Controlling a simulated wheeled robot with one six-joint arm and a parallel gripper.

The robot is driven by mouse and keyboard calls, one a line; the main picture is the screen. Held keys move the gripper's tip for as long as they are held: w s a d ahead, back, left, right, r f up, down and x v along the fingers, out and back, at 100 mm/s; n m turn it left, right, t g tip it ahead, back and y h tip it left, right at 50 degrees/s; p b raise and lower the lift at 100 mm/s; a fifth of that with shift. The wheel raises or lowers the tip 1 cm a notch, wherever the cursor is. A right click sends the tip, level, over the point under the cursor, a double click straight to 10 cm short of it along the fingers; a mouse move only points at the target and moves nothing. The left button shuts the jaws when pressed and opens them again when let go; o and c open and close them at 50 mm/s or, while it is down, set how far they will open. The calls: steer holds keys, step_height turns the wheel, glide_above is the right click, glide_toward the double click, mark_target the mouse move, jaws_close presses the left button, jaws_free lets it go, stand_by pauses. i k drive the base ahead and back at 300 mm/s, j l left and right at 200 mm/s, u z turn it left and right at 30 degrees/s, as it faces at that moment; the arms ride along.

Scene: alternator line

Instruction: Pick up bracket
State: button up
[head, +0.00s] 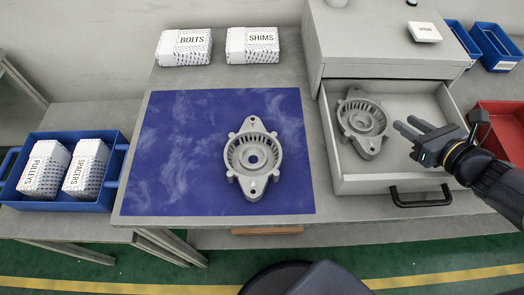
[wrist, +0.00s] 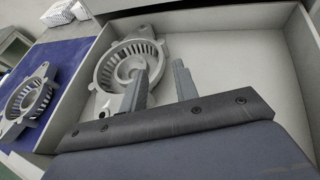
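One grey round bracket (head: 362,122) with a slotted ring and mounting lugs lies inside the open drawer, leaning close to its left wall. It also shows in the wrist view (wrist: 104,66), just beyond the fingers. A second, similar bracket (head: 252,158) lies flat on the blue mat, and part of it shows at the left in the wrist view (wrist: 28,102). My gripper (head: 405,128) is over the drawer, to the right of the bracket there. Its two fingers are apart, with nothing visible between them.
The drawer (head: 400,184) has raised walls and a black front handle. A blue bin (head: 70,205) with two boxes is at left, a red bin (head: 500,125) at right.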

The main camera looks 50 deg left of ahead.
mark_target(253, 178)
steer(key=k+j, duration=0.75)
steer(key=j, duration=0.2)
steer(key=l+u, duration=0.3)
steer(key=l, duration=0.15)
steer(key=l+u, duration=0.3)
steer(key=l, duration=0.15)
steer(key=k, duration=0.05)
